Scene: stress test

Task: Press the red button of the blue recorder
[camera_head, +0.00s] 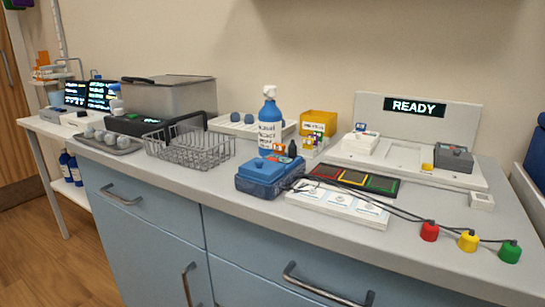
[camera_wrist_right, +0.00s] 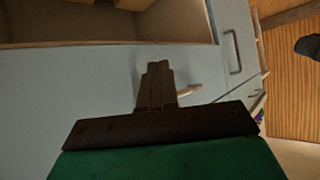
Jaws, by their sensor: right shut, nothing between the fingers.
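The blue recorder (camera_head: 262,176) is a low blue box on the counter, near its front edge in the middle of the head view. Dark cables run from it to the right. Along them sit a red button (camera_head: 429,232), a yellow button (camera_head: 468,241) and a green button (camera_head: 510,251) near the counter's front right. My right gripper (camera_wrist_right: 158,72) shows only in the right wrist view, shut and empty, in front of blue-grey cabinet fronts. No recorder or button shows in that view. My left gripper is in neither view.
A white panel (camera_head: 337,206) and a red, yellow and green pad (camera_head: 382,185) lie right of the recorder. A blue bottle (camera_head: 269,128) stands behind it, a wire basket (camera_head: 190,150) to its left. Drawer handles (camera_head: 326,290) stick out below the counter (camera_head: 235,192).

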